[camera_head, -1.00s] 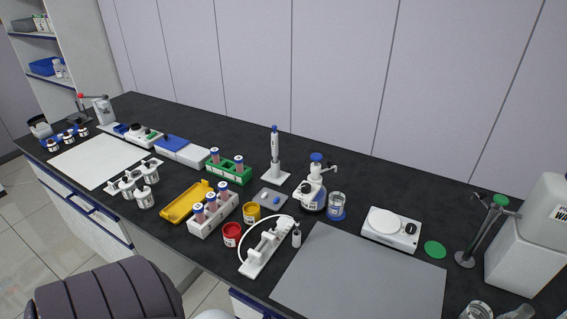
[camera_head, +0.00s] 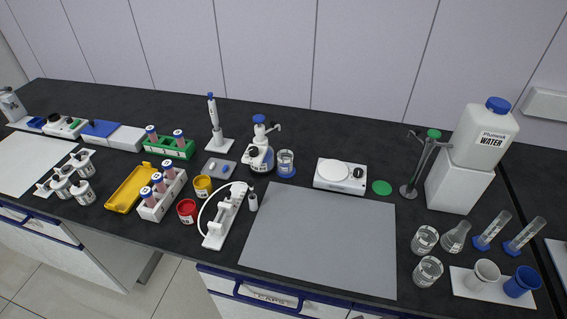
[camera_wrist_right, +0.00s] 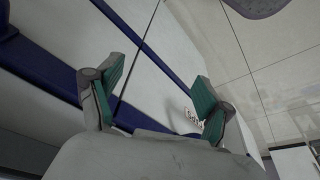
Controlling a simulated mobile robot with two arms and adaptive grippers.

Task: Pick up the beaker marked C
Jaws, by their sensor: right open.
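Two clear glass beakers stand at the right of the bench in the head view, a rear beaker (camera_head: 425,240) and a front beaker (camera_head: 427,271). Another glass beaker (camera_head: 285,163) stands on a blue base near the middle back. I cannot read a letter C on any of them. My right gripper (camera_wrist_right: 155,100) shows only in the right wrist view. Its green-padded fingers are wide apart with nothing between them, in front of white drawer fronts with blue edges. No beaker shows in that view. My left gripper is not in view.
A conical flask (camera_head: 455,237) stands close to the rear beaker. A white tray (camera_head: 463,288) with white and blue cups is to the right. The grey mat (camera_head: 320,240) is clear.

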